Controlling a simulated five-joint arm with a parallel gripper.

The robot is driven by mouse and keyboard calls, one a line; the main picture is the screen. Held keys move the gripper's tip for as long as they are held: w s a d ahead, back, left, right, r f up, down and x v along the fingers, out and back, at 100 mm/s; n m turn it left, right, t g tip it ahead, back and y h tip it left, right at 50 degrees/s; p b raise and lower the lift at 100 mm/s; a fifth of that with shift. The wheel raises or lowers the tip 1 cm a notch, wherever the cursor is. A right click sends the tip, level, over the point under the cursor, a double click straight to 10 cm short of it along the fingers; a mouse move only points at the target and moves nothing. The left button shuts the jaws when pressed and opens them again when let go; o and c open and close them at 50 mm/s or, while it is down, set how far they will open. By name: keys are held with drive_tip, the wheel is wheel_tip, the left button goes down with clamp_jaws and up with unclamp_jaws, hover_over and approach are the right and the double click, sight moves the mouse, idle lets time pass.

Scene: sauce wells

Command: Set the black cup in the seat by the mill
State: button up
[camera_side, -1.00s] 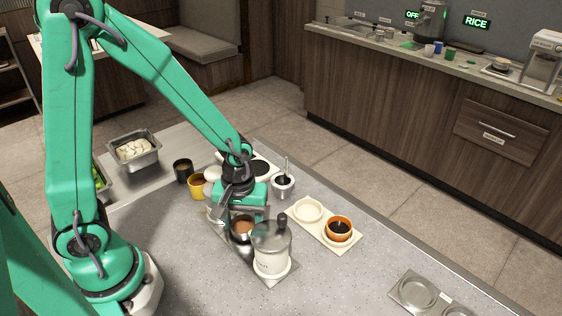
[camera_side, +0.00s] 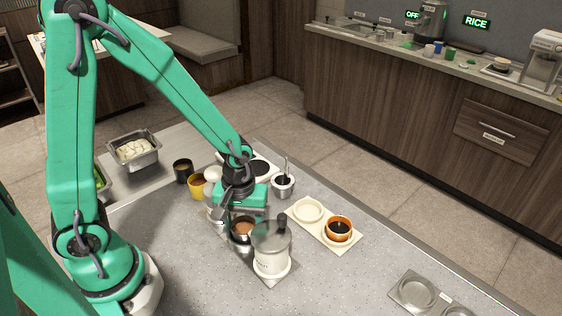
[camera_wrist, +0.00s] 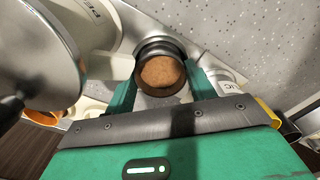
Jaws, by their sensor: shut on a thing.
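My gripper (camera_wrist: 160,93) is shut on a dark, black-looking cup (camera_wrist: 146,46) filled with brown sauce. The cup is upright between the green fingers. In the side view the held cup (camera_side: 233,237) is just left of the mill (camera_side: 270,262), a pale cylinder with a grey top and dark knob. The mill's grey top (camera_wrist: 45,45) also fills the left of the wrist view. The seat under the cup is hidden, and I cannot tell whether the cup's base touches it.
Another black cup (camera_side: 183,172) and a yellow cup (camera_side: 197,187) stand back left. A small pot (camera_side: 284,187) stands behind my gripper. A cream tray (camera_side: 318,230) holds an orange cup (camera_side: 339,231). A metal plate (camera_side: 407,293) lies front right. The counter between is clear.

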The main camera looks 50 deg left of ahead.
drive_tip(key=shift+f, duration=0.35)
drive_tip(key=o, duration=1.1)
drive_tip(key=shift+r, duration=0.1)
drive_tip(key=shift+r, duration=3.95)
drive_tip(key=s+a+r+m+t, duration=0.1)
drive_tip(key=s+r+m+t, duration=0.1)
drive_tip(key=r, duration=0.3)
drive_tip(key=s+a+r+m+t, duration=0.1)
drive_tip(key=s+a+r+m, duration=0.1)
drive_tip(key=r+m, duration=0.1)
drive_tip(key=s+a+r+m+t, duration=0.1)
drive_tip(key=s+r+m+t, duration=0.1)
drive_tip(key=r, duration=0.4)
drive_tip(key=shift+s+a+r+m+t, duration=0.25)
drive_tip(key=shift+s+r+m+t, duration=0.05)
drive_tip(key=shift+m, duration=0.4)
